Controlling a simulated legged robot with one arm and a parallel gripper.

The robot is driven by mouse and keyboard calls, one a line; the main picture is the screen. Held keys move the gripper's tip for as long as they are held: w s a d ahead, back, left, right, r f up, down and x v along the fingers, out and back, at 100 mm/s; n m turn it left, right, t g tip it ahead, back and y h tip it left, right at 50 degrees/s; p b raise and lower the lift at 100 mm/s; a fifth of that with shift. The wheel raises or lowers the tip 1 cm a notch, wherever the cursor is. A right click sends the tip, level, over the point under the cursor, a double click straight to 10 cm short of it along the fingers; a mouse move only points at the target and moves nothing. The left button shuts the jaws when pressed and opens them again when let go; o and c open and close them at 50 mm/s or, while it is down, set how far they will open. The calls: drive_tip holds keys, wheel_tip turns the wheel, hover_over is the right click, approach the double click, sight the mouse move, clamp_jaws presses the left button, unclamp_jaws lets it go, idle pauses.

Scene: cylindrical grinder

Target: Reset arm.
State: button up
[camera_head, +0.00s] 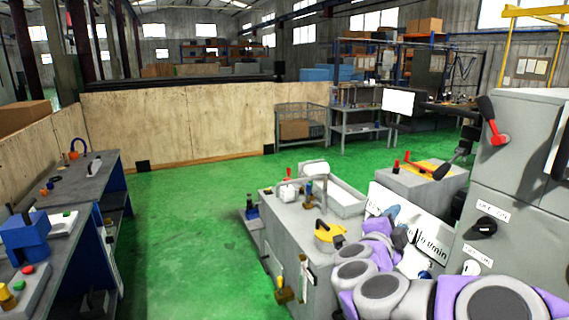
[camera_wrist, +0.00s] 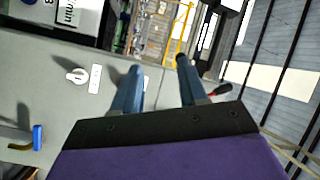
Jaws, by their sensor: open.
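My arm, in purple and grey, reaches in from the lower right of the head view and is folded in front of the machine. My gripper (camera_wrist: 159,66) shows in the wrist view with its two bluish fingers spread apart and nothing between them. In the head view the arm's far end (camera_head: 392,214) is small and partly hidden by its own links. A grey cabinet face (camera_wrist: 40,95) with a knob (camera_wrist: 77,76) and a white label fills the left of the wrist view. I cannot tell whether the fingers touch it.
The grey grinder (camera_head: 310,245) stands by the arm, with a yellow part (camera_head: 329,232) on top. A tall grey cabinet (camera_head: 515,215) with a red-and-black lever (camera_head: 493,122) stands at right. A workbench (camera_head: 60,205) is at left. Green floor (camera_head: 190,220) between them is clear.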

drive_tip(key=a+r+n+t+y, duration=0.2)
drive_tip(key=a+n+t+y, duration=0.1)
drive_tip(key=a+n+y, duration=0.9)
drive_tip(key=s+a+f+n+g+y, duration=0.45)
drive_tip(key=s+a, duration=0.25)
drive_tip(key=a, duration=0.4)
drive_tip(key=s+d+f+n+g+h, duration=0.1)
drive_tip(key=s+d+f+n+g, duration=0.1)
drive_tip(key=s+f+g, duration=0.65)
drive_tip(key=s+d+f+n+g+h, duration=0.15)
drive_tip(key=s+f, duration=0.45)
drive_tip(key=s, duration=0.7)
drive_tip(key=s+d+g+h, duration=0.1)
drive_tip(key=s+d+g, duration=0.1)
drive_tip(key=s, duration=0.4)
drive_tip(key=s+d+f+g+h, duration=0.1)
drive_tip(key=s+d+g, duration=0.1)
drive_tip(key=s+d, duration=0.3)
drive_tip(key=shift+s+n, duration=0.3)
drive_tip(key=shift+s, duration=0.2)
